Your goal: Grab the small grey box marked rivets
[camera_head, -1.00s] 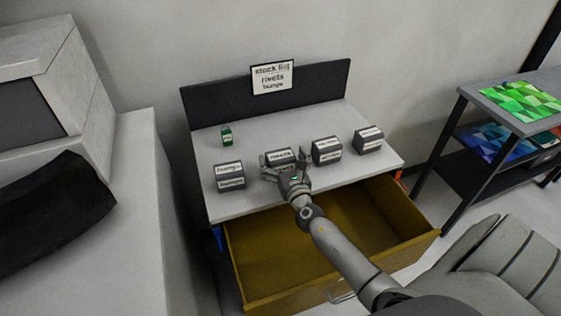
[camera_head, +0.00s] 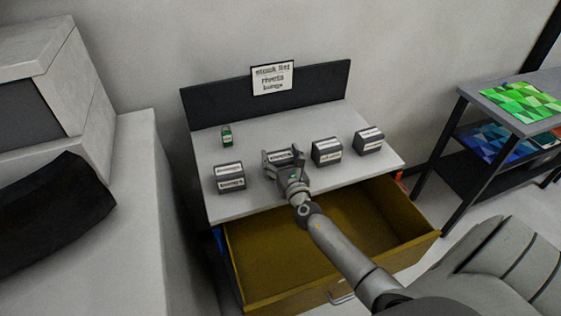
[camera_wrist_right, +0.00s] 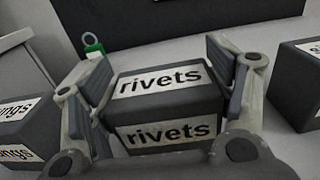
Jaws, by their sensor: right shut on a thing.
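The small grey box marked rivets (camera_wrist_right: 165,106) has white labels on its top and front. It shows small in the head view (camera_head: 284,156), partly hidden behind my right gripper. My right gripper (camera_head: 284,162) is shut on the rivets box, with one finger against each side; in the wrist view (camera_wrist_right: 165,85) the fingers flank it left and right. The box is at the table top (camera_head: 240,204); I cannot tell whether it touches it. My left gripper is not in view.
Other labelled grey boxes stand left (camera_head: 230,178) and right (camera_head: 326,152), (camera_head: 368,140) of the rivets box. A small green item (camera_head: 227,136) stands behind. An open, empty yellow drawer (camera_head: 270,255) juts out below. A stock list sign (camera_head: 272,78) hangs at the back panel.

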